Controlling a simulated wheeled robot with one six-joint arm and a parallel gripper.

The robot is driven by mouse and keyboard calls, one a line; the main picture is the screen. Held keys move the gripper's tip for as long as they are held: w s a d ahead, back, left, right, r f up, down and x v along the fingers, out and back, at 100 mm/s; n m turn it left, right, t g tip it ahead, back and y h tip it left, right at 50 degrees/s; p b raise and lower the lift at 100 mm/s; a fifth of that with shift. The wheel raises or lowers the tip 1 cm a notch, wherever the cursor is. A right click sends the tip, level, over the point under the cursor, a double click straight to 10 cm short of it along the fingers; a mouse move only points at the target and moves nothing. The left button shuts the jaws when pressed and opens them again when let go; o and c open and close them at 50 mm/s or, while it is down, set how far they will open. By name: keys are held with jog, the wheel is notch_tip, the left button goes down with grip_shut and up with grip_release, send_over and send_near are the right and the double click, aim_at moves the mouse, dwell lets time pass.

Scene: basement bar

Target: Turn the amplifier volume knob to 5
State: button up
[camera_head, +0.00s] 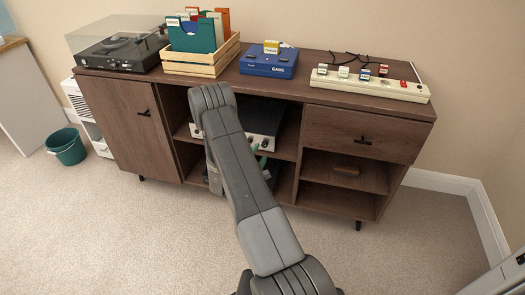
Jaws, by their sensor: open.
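The amplifier (262,119) is a dark-topped box with a pale front panel, on the upper shelf of the cabinet's middle bay. My arm crosses in front and hides much of its left part. The volume knob and its scale cannot be made out.
The wooden cabinet (140,127) carries a turntable (122,52), a crate (200,66) of records, a blue game console (269,65) and a power strip (371,85). A green bin (66,147) stands at left. The carpet in front is clear.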

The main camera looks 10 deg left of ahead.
aim_at(264, 146)
jog(key=shift+w+d, duration=0.15)
jog(key=shift+w, duration=0.7)
jog(key=shift+w+d, duration=0.1)
jog(key=shift+w, duration=0.75)
grip_shut()
jog(key=c, duration=1)
grip_release()
jog(key=c, duration=1)
grip_release()
jog(key=shift+b, duration=0.35)
